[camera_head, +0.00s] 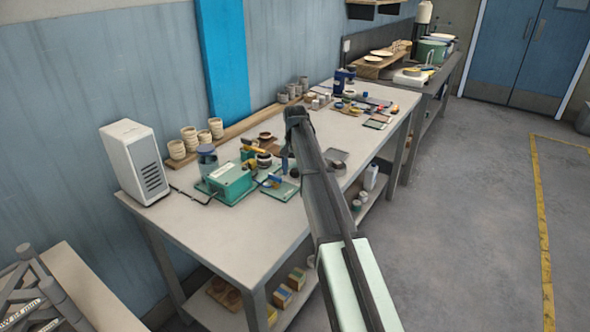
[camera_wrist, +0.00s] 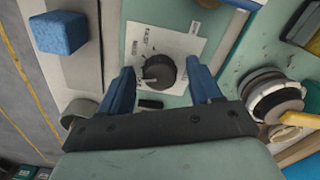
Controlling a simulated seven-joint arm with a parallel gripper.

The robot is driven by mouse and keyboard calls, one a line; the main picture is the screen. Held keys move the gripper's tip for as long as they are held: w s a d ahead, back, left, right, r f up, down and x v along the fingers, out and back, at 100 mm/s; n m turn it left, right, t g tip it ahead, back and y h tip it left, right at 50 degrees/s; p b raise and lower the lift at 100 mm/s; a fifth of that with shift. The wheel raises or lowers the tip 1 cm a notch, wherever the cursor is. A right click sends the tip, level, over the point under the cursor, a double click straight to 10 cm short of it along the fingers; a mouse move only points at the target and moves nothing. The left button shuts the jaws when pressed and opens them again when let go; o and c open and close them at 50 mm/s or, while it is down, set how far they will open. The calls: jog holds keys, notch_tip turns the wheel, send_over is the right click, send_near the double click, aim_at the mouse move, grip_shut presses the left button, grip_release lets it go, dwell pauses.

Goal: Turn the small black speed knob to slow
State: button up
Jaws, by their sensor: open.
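The small black speed knob (camera_wrist: 159,71) sits on a white label plate (camera_wrist: 184,45) with lettering, in the wrist view. A light pointer mark shows at the knob's left side. My gripper (camera_wrist: 164,82) is open, with one blue finger on each side of the knob and a gap on both sides. In the head view my gripper (camera_head: 287,160) is over the table near the green device (camera_head: 231,181). The knob cannot be made out there.
A blue block (camera_wrist: 60,33) lies at the upper left of the wrist view. Stacked round parts (camera_wrist: 274,97) stand close on the right. On the workbench (camera_head: 225,238) are a white box with vents (camera_head: 135,160) and several cups (camera_head: 190,139). The bench's front left is clear.

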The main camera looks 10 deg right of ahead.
aim_at(295, 170)
notch_tip(295, 170, up, 14)
dwell(0.7)
jog(key=shift+f, duration=0.1)
